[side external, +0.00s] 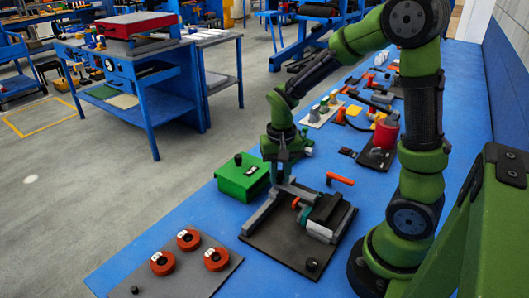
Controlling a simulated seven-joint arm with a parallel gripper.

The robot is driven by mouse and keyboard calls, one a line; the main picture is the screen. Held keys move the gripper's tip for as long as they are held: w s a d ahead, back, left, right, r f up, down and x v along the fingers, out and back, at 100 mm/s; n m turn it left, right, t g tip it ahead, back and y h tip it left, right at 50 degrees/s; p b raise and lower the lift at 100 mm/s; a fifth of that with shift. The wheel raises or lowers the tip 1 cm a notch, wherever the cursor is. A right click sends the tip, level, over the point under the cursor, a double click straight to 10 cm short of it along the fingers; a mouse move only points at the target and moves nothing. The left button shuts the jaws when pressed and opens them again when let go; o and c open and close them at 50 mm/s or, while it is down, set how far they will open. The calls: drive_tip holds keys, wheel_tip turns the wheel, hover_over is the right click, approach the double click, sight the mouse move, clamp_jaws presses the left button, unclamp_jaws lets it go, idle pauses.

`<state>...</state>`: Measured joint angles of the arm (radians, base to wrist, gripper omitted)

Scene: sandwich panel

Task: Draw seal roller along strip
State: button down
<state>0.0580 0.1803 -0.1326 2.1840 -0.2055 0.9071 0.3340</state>
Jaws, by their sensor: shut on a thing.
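My gripper (284,172) points down at the upper end of a dark base board (273,245) on the blue bench. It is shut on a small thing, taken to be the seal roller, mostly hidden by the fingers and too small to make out. Grey bars (262,215) form a frame on the board, just below my gripper. A black block with a white lower part (325,212) sits at the frame's right side. An orange handle (340,178) stands out behind it. The strip cannot be told apart from the frame.
A green box (241,178) stands close left of my gripper. A grey plate (180,265) with three orange-red discs lies at the front left. A red cylinder (385,135) and several small tools stand farther back on the blue bench (215,215).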

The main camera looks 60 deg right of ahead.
drive_tip(key=d, duration=0.7)
drive_tip(key=c, duration=0.9)
unclamp_jaws()
drive_tip(key=shift+c, duration=0.2)
drive_tip(key=shift+a, duration=0.1)
drive_tip(key=shift+r, duration=0.2)
wheel_tip(320, 180, up, 17)
drive_tip(key=shift+f, duration=0.2)
